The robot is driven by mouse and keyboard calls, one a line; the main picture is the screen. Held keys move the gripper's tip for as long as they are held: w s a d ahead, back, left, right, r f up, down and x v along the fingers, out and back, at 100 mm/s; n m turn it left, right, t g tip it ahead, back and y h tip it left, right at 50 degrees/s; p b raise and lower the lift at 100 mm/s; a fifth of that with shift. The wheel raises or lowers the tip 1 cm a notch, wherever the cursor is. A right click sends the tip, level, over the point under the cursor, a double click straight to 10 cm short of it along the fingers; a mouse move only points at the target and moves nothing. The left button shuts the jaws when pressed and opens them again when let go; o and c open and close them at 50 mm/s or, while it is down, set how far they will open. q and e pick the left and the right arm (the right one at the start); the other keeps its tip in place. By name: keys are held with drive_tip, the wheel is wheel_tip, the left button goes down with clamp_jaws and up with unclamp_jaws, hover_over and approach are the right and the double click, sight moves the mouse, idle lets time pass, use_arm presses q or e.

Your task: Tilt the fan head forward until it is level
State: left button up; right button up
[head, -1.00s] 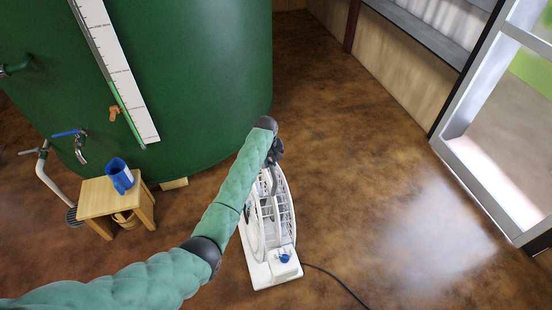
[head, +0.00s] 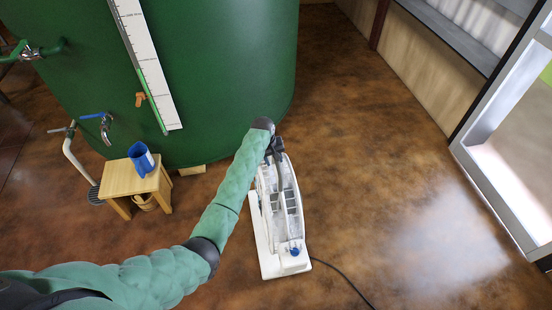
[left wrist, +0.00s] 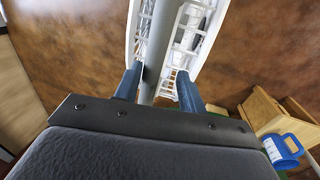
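The white fan (head: 290,222) stands on the floor beside the green tank, with a blue knob (head: 294,250) on its white base (head: 270,268). Its head is seen nearly edge-on from above, with slatted grilles. My left gripper (head: 275,150) is at the top of the fan head and hides part of it. In the left wrist view a grey bar (left wrist: 153,75) of the fan runs between the two fingers (left wrist: 160,78). The left finger looks close to or against it; a gap shows at the right finger. My right gripper is not in view.
The big green tank (head: 215,80) with a scale strip stands behind and left. A wooden stool (head: 125,182) with a blue jug (head: 140,160) stands left of my arm. A black cord (head: 340,277) runs right from the fan. The brown floor to the right is clear.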

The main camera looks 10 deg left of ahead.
use_arm(q)
drive_tip(key=shift+w+d+r, duration=0.1)
drive_tip(key=shift+d+r, duration=0.05)
drive_tip(key=shift+r, duration=0.05)
drive_tip(key=b+v, duration=0.2)
drive_tip(key=v, duration=0.5)
drive_tip(key=shift+a+r, duration=0.25)
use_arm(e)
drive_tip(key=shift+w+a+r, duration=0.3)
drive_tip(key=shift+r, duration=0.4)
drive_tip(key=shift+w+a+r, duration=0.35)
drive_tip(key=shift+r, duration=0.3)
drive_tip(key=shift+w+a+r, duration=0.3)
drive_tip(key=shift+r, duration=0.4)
